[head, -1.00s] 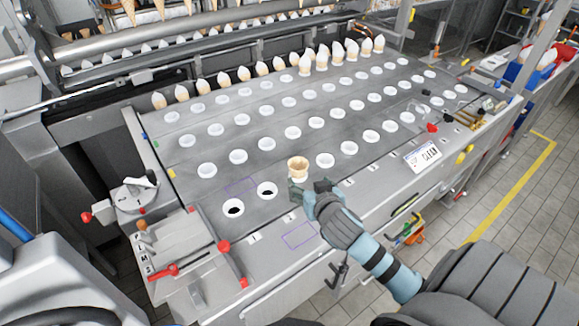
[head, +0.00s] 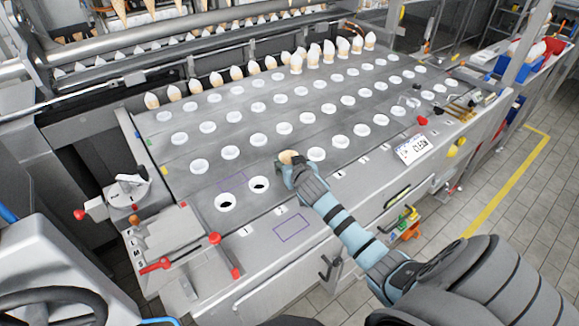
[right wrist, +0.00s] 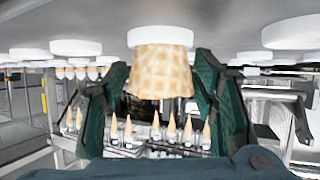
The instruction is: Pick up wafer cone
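A tan wafer cone (head: 288,156) stands at a hole in the front part of the grey machine top, partly hidden by my right gripper (head: 287,167). In the right wrist view the cone (right wrist: 163,76) shows its waffle pattern against a white ring (right wrist: 163,37). The dark green fingers of my right gripper (right wrist: 161,88) stand spread on either side of the cone, with narrow gaps beside it. Contact with the cone cannot be made out. My left gripper is not in view.
Rows of white ring holders (head: 317,154) cover the machine top. Two dark open holes (head: 259,185) lie to the left of the gripper. A row of wrapped cones (head: 296,63) stands along the back. Red-knobbed levers (head: 214,239) are at the front left.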

